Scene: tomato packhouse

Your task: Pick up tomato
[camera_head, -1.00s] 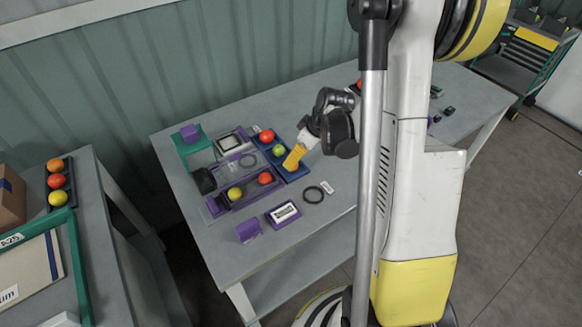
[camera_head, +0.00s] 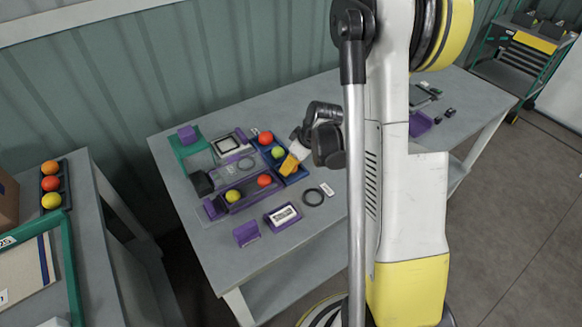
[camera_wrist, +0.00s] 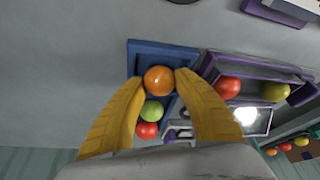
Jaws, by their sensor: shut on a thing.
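A purple tray (camera_head: 246,197) with a red (camera_head: 264,181) and a yellow tomato (camera_head: 233,196) stands to the left. A dark tray (camera_head: 65,186) with several tomatoes is on the left table.

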